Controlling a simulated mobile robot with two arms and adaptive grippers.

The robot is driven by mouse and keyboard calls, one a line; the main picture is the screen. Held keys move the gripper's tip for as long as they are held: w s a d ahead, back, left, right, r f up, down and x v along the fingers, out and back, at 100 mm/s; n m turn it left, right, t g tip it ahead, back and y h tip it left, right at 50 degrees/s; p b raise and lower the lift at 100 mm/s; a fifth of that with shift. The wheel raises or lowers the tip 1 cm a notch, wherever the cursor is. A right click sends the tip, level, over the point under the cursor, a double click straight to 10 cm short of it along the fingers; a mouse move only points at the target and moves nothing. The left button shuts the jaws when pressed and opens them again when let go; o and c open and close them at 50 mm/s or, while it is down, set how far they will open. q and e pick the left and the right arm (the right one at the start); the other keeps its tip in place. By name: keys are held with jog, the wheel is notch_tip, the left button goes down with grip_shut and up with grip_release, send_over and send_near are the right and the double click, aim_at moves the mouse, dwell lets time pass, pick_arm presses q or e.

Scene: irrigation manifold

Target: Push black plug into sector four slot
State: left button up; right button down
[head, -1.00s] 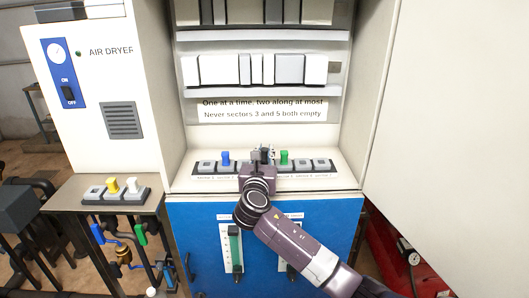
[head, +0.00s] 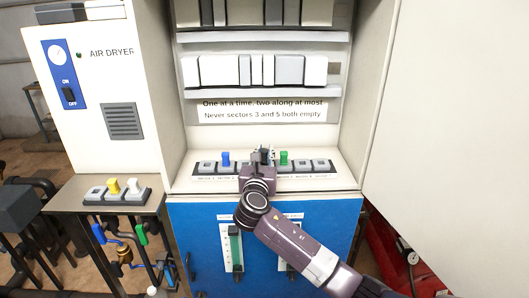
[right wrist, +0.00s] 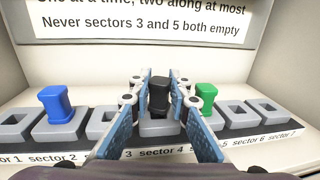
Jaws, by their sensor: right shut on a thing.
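The black plug (right wrist: 158,97) stands upright between the two fingers of my right gripper (right wrist: 158,100), which is shut on it. In the right wrist view it is right over the sector 4 slot (right wrist: 158,127), its lower end at the slot block. I cannot tell how deep it sits. In the head view my right gripper (head: 262,158) covers the middle of the slot row and hides most of the plug. My left gripper is not in view.
A blue plug (right wrist: 55,103) stands in sector 2 and a green plug (right wrist: 205,98) in sector 5, close to my right finger. Sectors 1, 3, 6 and 7 look empty. A side tray (head: 117,197) holds a yellow and a white plug. A sign (head: 262,110) hangs behind.

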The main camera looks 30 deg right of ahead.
aim_at(264, 156)
jog(key=shift+r+p, duration=0.1)
jog(key=shift+p, duration=0.35)
dwell(0.3)
jog(key=shift+f, duration=0.55)
jog(key=c, duration=2.1)
grip_release()
jog(key=shift+p+v, duration=0.45)
jog(key=shift+v, duration=0.45)
jog(key=shift+p+v, duration=0.75)
jog(key=shift+v, duration=0.6)
jog(key=p+v, duration=0.3)
jog(key=v, duration=0.3)
jog(key=shift+s+a, duration=0.15)
jog(key=shift+s, duration=0.1)
